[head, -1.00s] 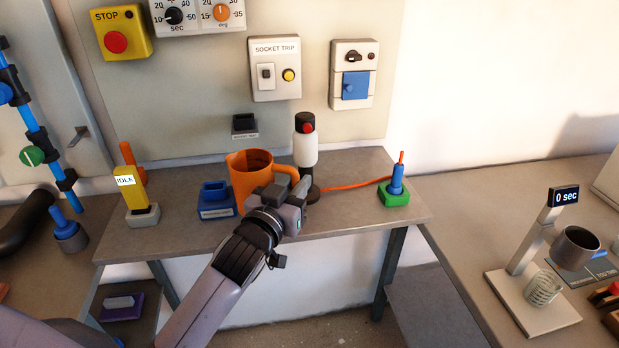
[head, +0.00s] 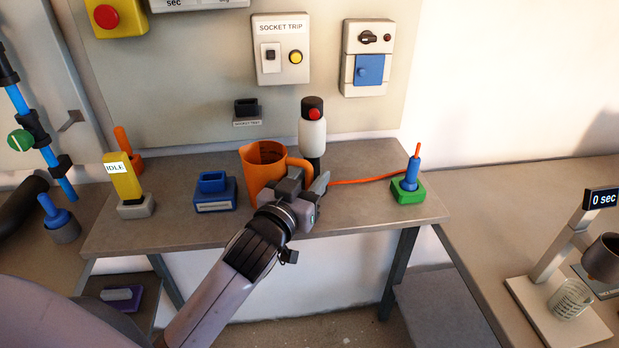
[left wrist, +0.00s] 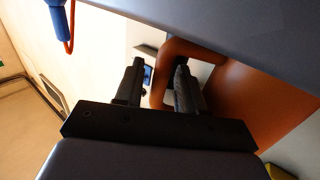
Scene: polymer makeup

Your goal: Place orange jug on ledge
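The orange jug (head: 256,168) stands upright on the grey bench (head: 365,205) in the head view, its handle to the right. My left gripper (head: 318,188) is at the jug's handle side. In the left wrist view, the orange handle (left wrist: 160,88) passes between the two fingers of my left gripper (left wrist: 158,85), which are apart, with a gap visible beside the handle. The jug's body (left wrist: 250,100) fills the right of that view. My gripper hides the handle's lower part in the head view. I cannot tell which surface is the ledge. My right gripper is out of view.
A white bottle with a black and red top (head: 312,135) stands just behind the handle. A blue holder (head: 215,192) is left of the jug. A yellow IDLE device (head: 124,183) stands at far left.

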